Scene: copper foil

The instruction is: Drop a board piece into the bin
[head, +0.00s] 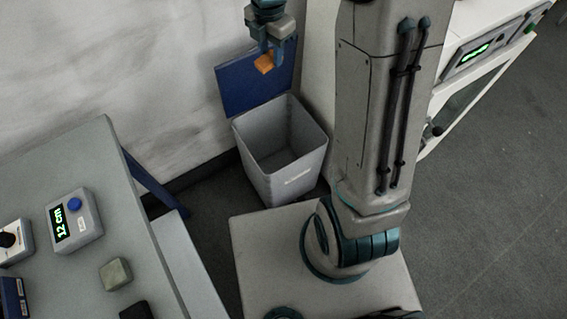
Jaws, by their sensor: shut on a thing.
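My gripper (265,56) is at the top middle of the head view, shut on a small orange-brown board piece (264,64). The piece hangs at the fingertips, in front of the blue lid in the picture and above the bin's opening. The grey bin (301,178) stands on the floor below, open at the top. Its blue lid (236,92) is raised at the back, towards the wall. The bin's inside looks empty as far as it shows. The height of the piece above the rim is hard to tell.
A grey table (127,205) at left holds a box with a "12 cm" display (75,221), a grey block (115,273) and dark items at the front edge. A white cabinet with a green display (475,53) stands at right. Dark floor is clear at far right.

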